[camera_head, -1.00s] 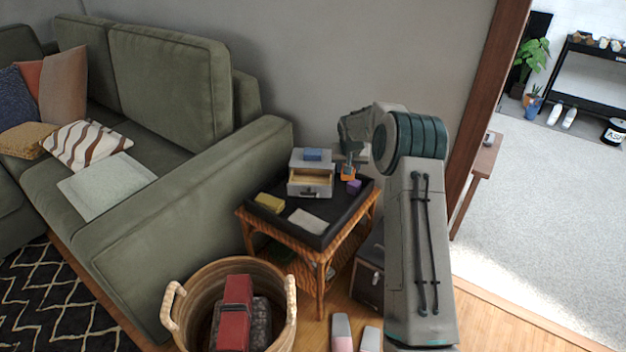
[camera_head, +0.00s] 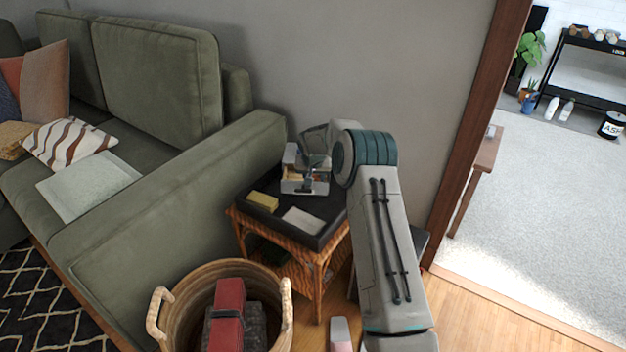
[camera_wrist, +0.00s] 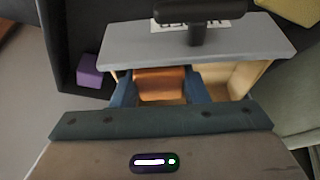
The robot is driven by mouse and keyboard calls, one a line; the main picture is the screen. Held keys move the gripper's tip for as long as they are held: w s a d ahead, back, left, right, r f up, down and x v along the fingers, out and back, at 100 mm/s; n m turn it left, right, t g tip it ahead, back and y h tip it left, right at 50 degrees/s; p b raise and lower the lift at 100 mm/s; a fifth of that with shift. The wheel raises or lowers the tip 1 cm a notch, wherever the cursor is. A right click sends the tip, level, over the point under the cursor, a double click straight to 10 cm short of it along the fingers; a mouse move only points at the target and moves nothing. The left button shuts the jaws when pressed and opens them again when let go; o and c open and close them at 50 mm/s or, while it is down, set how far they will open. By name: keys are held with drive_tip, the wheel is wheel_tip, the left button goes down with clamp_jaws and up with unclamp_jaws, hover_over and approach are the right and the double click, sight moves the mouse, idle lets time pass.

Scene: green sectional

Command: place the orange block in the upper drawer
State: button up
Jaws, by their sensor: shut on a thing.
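The orange block (camera_wrist: 162,82) sits between the two blue-grey fingers of my gripper (camera_wrist: 160,92) in the wrist view; the gripper is shut on it. The small white-grey drawer unit (camera_head: 292,157) stands on the side table, with its upper drawer (camera_head: 305,188) pulled open. In the wrist view, the drawer's grey front (camera_wrist: 225,42) and pale wooden inside (camera_wrist: 235,75) show around the block. My gripper is over the open drawer; how far the block is inside is unclear. The block cannot be made out in the head view.
A purple block (camera_wrist: 90,70) lies on the black tray top beside the drawer unit. A yellow block (camera_head: 262,201) and a white card-like item (camera_head: 303,220) lie in front. The sofa arm (camera_head: 190,200) is close on the left; a basket (camera_head: 190,300) stands on the floor.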

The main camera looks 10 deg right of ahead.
drive_tip(key=shift+a, duration=0.1)
drive_tip(key=shift+f, duration=0.15)
drive_tip(key=o, duration=0.7)
